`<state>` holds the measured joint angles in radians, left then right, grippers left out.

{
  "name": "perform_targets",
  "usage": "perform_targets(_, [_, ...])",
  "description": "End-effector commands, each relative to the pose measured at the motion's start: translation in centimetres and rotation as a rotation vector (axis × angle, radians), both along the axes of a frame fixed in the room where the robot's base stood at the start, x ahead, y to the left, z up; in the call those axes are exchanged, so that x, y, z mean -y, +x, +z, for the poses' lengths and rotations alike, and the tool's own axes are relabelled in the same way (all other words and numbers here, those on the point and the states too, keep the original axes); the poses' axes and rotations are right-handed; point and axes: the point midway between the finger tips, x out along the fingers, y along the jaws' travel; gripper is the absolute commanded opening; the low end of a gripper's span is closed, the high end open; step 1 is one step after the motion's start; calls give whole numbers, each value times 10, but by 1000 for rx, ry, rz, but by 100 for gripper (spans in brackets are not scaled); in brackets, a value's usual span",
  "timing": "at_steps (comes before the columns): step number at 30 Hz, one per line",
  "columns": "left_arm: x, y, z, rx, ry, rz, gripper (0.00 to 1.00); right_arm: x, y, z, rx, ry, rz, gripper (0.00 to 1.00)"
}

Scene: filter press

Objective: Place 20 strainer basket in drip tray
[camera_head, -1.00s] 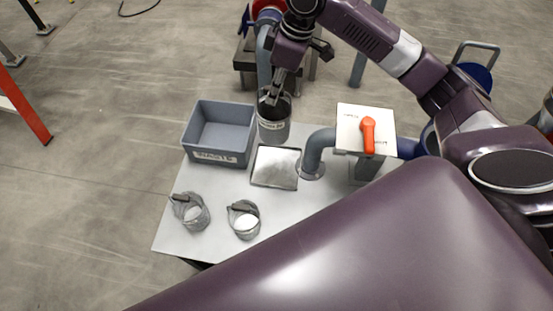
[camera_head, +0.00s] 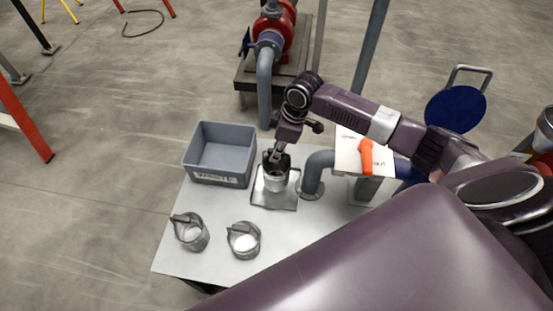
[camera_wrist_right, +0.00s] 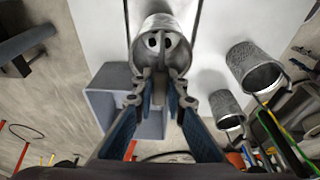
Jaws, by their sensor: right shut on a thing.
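My right gripper (camera_head: 274,157) is shut on the upper part of a grey strainer basket (camera_head: 275,181) with a pale label. The label is too small to read. The basket is upright over the drip tray (camera_head: 285,202), a flat metal tray with a thin rim. I cannot tell whether its bottom touches the tray. In the right wrist view the held basket (camera_wrist_right: 160,32) is at the top centre, between the tray's dark edges. Two other strainer baskets with handles, one at left (camera_head: 192,234) and one at right (camera_head: 243,241), stand on the table. My left gripper is not in view.
A grey waste bin (camera_head: 219,178) stands left of the tray at the back of the table (camera_head: 222,222). A blue-grey pipe (camera_head: 313,172) and a panel with an orange handle (camera_head: 366,155) stand to the right. The table is clear between tray and front baskets.

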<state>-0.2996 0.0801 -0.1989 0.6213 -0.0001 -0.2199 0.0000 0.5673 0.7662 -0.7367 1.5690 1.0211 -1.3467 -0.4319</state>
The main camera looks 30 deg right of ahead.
Motion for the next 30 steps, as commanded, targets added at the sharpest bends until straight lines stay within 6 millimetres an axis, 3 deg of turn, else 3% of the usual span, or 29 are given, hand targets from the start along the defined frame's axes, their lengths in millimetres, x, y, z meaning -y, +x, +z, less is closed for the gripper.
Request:
perform_targets(9, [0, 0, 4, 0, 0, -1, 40, 0, 0, -40, -1, -1, 0, 0])
perform_targets(21, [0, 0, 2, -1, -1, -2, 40, 0, 0, -46, 1, -1, 0, 0])
perform_targets(22, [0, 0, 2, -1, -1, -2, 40, 0, -1, -47, -1, -1, 0, 13])
perform_targets(26, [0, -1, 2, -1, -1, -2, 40, 0, -1, -46, -1, -1, 0, 27])
perform_targets(30, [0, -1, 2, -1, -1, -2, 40, 0, -1, -46, -1, -1, 0, 29])
